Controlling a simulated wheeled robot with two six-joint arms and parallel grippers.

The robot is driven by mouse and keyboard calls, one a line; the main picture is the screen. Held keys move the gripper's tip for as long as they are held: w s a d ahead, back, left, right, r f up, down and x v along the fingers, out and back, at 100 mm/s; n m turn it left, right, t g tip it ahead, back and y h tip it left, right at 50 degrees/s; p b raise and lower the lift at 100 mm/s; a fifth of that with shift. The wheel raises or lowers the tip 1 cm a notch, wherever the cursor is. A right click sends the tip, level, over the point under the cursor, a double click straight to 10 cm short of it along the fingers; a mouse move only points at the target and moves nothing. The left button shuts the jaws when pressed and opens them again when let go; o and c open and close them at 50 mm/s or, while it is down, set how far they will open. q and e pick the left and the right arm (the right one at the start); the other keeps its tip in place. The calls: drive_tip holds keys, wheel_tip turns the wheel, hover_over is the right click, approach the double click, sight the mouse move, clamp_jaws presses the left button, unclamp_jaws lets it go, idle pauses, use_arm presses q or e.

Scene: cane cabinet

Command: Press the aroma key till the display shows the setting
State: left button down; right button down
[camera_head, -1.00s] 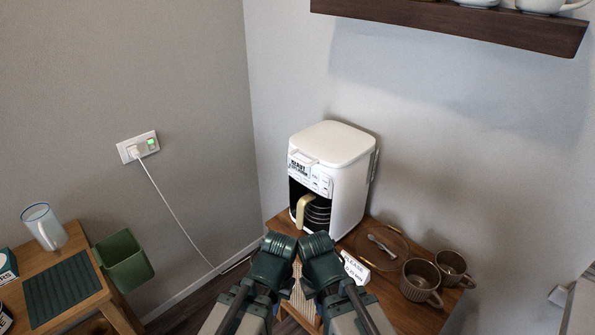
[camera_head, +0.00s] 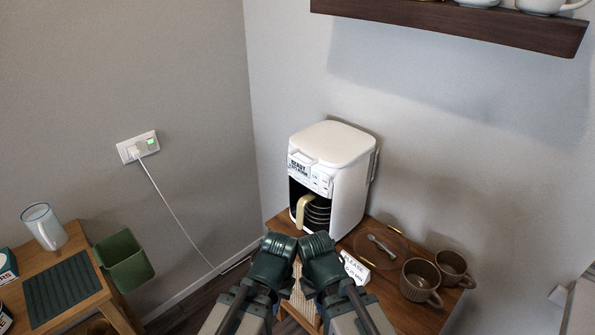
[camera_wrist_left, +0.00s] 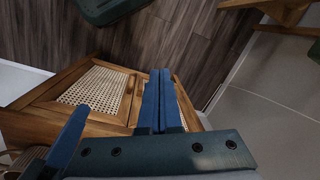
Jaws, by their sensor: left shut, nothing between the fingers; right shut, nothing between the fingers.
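A white coffee maker (camera_head: 345,160) stands on the wooden cane cabinet (camera_head: 395,312) in the head view. Its front has a small display (camera_head: 298,169) with dark lettering and a panel of keys (camera_head: 321,181) beside it. The lettering looks like "READY" but is too small to read fully, and I cannot tell which key is aroma. A carafe (camera_head: 317,212) with a cream handle sits inside. My left gripper (camera_head: 283,243) and my right gripper (camera_head: 314,242) are shut and empty, side by side in front of and below the machine, apart from it. My left gripper shows in the left wrist view (camera_wrist_left: 158,92).
Two brown mugs (camera_head: 420,280), a tray with a spoon (camera_head: 383,247) and a white sign (camera_head: 354,268) stand on the cabinet's right. A wall shelf (camera_head: 450,20) hangs above. A side table with a green bin (camera_head: 124,262) is at left. A plugged-in cord (camera_head: 175,210) runs down the wall.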

sight(291, 173)
idle(0.3)
use_arm(q)
drive_tip(key=w+a+t+b, duration=0.2)
drive_tip(key=w+a+t, duration=0.15)
drive_tip(key=w, duration=0.75)
drive_tip(key=w+r+m+t+b, duration=0.1)
drive_tip(key=w+r+t+b, duration=0.1)
drive_tip(key=w+r+t, duration=0.4)
drive_tip(key=w+a+r+m+t+h+b, duration=0.1)
drive_tip(key=w+r+t, duration=0.5)
drive_tip(key=w, duration=0.7)
drive_tip(key=shift+a+r+m+t+b, duration=0.15)
drive_tip(key=shift+r+m+t+b, duration=0.15)
drive_tip(key=shift+m+t+b, duration=0.4)
drive_tip(key=w+d, duration=0.6)
drive_tip(key=shift+w+d, duration=0.2)
drive_tip(key=shift+w+d, duration=0.2)
idle(0.3)
